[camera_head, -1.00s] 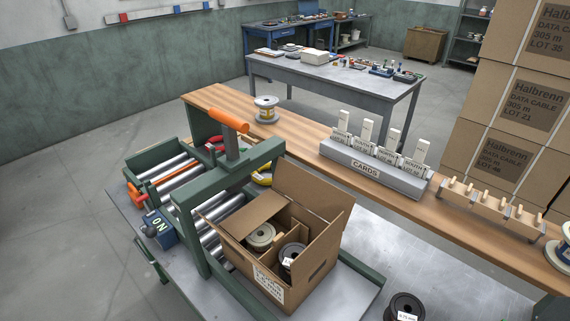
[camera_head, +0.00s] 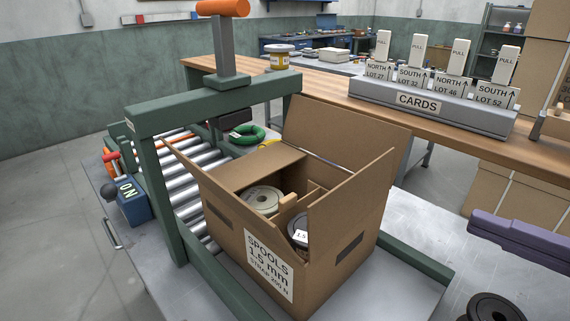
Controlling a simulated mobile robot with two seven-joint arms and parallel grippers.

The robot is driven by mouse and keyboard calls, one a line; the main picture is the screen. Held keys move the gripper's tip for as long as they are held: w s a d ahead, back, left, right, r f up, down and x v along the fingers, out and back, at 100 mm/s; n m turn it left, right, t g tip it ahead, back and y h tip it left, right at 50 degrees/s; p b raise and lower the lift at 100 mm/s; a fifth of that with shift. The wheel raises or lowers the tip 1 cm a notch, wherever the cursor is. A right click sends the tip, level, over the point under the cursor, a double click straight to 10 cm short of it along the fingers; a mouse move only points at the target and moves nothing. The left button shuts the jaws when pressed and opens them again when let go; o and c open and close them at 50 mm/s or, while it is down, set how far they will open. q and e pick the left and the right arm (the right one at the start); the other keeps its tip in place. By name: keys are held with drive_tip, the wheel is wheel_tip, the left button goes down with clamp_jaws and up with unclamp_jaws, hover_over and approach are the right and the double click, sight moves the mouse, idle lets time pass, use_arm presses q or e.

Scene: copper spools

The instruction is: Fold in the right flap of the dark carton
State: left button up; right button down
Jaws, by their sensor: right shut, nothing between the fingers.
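The brown carton (camera_head: 235,235) stands open on the grey bench by the rollers, labelled "SPOOLS 1.5 mm". Its right flap (camera_head: 352,188) stands up, sloping outward. The far flap (camera_head: 345,135) is also raised. A flap at the far left (camera_head: 258,168) lies folded inward over part of the opening. A thin flap edge sticks out at the near left. Inside are a pale spool (camera_head: 262,199) and a darker spool (camera_head: 298,230), partly hidden by the right flap. My right gripper (camera_head: 482,222), purple, is shut and empty, to the right of the carton and apart from it. My left gripper is out of view.
A green frame with an orange handle (camera_head: 222,8) spans the rollers (camera_head: 185,180) left of the carton. A card rack (camera_head: 425,105) stands on the wooden shelf behind. A black spool (camera_head: 492,308) lies at the lower right. Bench between carton and gripper is clear.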

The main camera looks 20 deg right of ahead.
sight(360, 178)
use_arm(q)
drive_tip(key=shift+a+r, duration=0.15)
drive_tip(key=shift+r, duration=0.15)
use_arm(e)
drive_tip(key=x, duration=1.3)
drive_tip(key=shift+w+a, duration=0.2)
drive_tip(key=shift+w, duration=0.05)
use_arm(q)
drive_tip(key=shift+p, duration=0.35)
